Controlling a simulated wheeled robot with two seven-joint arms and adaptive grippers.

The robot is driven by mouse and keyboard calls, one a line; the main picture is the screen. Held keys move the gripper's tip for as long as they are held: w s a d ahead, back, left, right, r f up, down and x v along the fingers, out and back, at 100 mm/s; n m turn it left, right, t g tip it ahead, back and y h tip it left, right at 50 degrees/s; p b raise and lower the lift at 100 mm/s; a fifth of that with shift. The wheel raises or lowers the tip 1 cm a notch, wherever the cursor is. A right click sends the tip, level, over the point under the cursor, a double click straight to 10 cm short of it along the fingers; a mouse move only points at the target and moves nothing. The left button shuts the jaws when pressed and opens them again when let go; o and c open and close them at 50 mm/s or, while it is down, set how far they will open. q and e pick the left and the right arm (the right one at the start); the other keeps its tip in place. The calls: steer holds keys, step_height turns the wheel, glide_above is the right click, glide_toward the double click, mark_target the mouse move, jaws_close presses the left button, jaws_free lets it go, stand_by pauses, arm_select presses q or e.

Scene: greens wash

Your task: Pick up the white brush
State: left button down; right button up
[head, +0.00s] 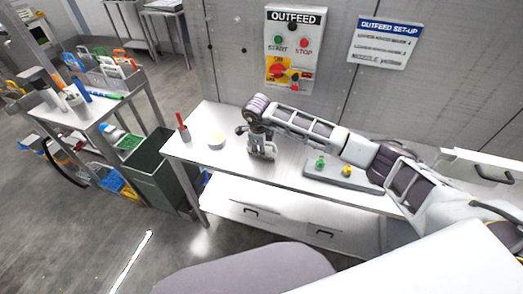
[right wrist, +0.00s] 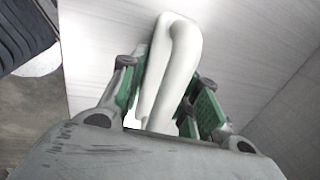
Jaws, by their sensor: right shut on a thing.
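The white brush (right wrist: 178,62) stands out in the right wrist view as a smooth, looped white handle between green-padded fingers. My right gripper (right wrist: 165,96) is shut on this handle, with one finger on each side. In the head view my right gripper (head: 262,148) is low over the white bench (head: 232,120), near its middle. The brush is mostly hidden there by the gripper, and its bristles do not show clearly. I cannot tell whether the brush touches the bench. My left gripper is not in view.
A pale round disc (head: 216,140) and a red-topped item (head: 182,125) are left of the gripper. A grey block (head: 327,174) with green and yellow fittings lies to the right. A dark green bin (head: 160,166) stands by the bench's left end. The wall is behind.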

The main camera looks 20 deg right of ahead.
step_height(320, 180, up, 9)
steer(key=shift+f+b, duration=0.1)
steer(key=shift+b, duration=0.65)
steer(key=shift+r, duration=0.5)
steer(key=o, duration=0.5)
steer(key=shift+c, duration=1.1)
steer(key=shift+o, duration=1)
jaws_close()
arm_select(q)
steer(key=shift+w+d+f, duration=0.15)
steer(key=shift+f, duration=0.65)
